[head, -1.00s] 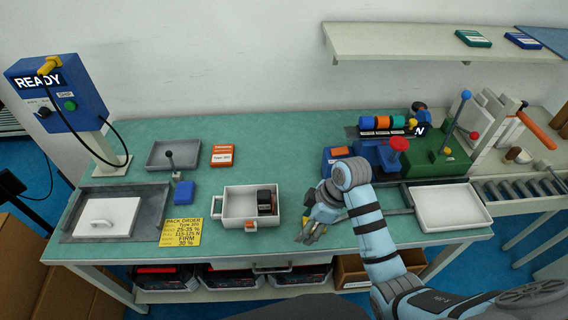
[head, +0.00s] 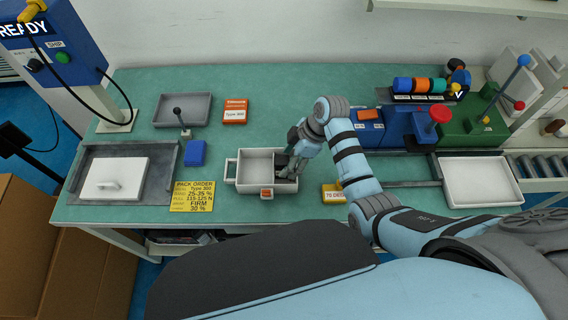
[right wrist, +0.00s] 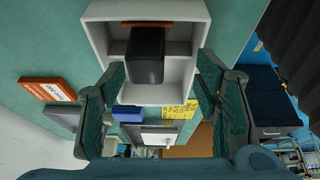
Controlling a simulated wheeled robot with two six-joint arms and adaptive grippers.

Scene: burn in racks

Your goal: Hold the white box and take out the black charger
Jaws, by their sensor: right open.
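The white box (head: 262,190) is an open tray with a divider and a side handle, near the table's front middle. In the head view, the right gripper (head: 290,168) reaches over the box's right compartment. I cannot tell whether it touches the charger. My left gripper is not in view.
A yellow pack-order card (head: 192,196), blue block (head: 195,153) and grey tray (head: 182,109) lie left of the box. A yellow block (head: 333,194) lies right of it. A white tray (head: 480,182) and green machine (head: 478,120) are further right.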

